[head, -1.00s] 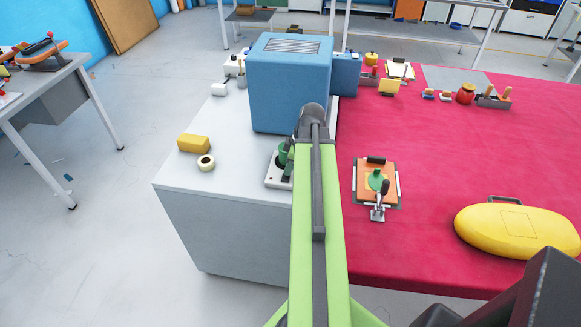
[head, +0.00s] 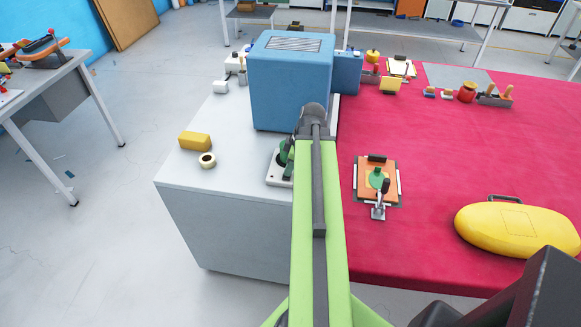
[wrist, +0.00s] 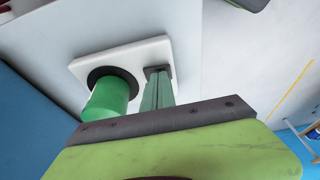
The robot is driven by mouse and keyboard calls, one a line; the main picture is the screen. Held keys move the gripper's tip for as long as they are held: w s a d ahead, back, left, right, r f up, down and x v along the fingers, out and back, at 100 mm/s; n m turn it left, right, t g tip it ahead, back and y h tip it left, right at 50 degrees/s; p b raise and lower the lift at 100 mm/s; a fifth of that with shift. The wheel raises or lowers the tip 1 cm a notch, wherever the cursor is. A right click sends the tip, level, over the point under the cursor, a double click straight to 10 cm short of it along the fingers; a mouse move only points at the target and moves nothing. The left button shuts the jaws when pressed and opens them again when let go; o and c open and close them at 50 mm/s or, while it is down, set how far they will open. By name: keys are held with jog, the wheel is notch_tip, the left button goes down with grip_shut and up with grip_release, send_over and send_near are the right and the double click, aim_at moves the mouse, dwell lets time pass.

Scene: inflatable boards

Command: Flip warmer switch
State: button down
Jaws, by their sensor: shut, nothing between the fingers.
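The switch is a white plate (head: 274,179) on the grey-white bench, with a green cylinder (head: 283,156) in a black collar. In the wrist view the plate (wrist: 125,54) and the green cylinder (wrist: 108,99) are close up. My gripper (wrist: 157,72) is shut, with its narrow green fingers together and nothing between them. Its dark tips are over the plate, beside the cylinder; I cannot tell if they touch the plate. In the head view my arm hides part of the plate and most of the gripper. A large blue box (head: 290,85), likely the warmer, stands behind the switch.
A yellow block (head: 195,141) and a cream tape roll (head: 207,160) lie left on the bench. The red table (head: 440,150) adjoins at right, bearing an orange clamp board (head: 377,181) and a yellow inflatable (head: 515,231). The bench's front left is clear.

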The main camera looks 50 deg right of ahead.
jog(key=w+d+p+v, duration=0.1)
jog(key=w+p+v, duration=0.1)
jog(key=p+v, duration=1.1)
jog(key=shift+r, duration=0.4)
jog(key=shift+s, duration=0.15)
